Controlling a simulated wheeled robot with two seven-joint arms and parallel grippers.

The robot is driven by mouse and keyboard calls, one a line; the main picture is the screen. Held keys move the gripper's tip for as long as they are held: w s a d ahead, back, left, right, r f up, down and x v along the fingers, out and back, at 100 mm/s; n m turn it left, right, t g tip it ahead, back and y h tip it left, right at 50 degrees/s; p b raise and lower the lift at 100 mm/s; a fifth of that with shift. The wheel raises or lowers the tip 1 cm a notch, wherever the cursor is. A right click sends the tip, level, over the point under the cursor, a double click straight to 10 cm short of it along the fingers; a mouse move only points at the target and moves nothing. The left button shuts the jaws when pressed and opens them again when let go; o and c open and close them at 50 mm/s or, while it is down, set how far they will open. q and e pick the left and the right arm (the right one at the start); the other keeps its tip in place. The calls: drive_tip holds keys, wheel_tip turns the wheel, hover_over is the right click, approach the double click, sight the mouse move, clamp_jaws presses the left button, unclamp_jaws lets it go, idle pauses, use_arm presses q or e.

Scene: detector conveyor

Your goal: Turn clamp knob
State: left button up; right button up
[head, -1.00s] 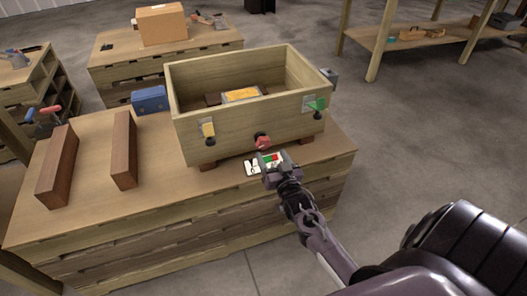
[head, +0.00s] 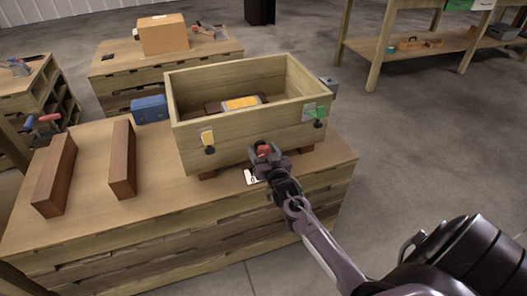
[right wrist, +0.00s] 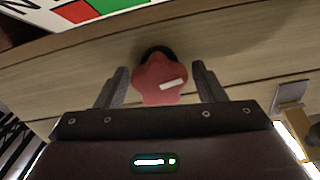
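The red clamp knob (head: 263,151) sits on the front wall of the wooden box (head: 240,144). In the right wrist view the knob (right wrist: 160,80) is lobed, with a white mark slanting slightly across its face. My right gripper (head: 266,158) is at the knob. In the right wrist view its two fingers (right wrist: 160,88) stand open on either side of the knob, with a gap on both sides. A card with red and green patches (right wrist: 92,10) lies beside the knob and is partly hidden in the head view. My left gripper is not in view.
A yellow-tagged latch (head: 208,142) and a green-tagged latch (head: 317,113) flank the knob on the box front. Two brown wooden bars (head: 122,160) and a blue case (head: 150,109) are on the bench (head: 90,215). Open floor lies to the right.

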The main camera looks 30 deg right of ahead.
drive_tip(key=c, duration=0.9)
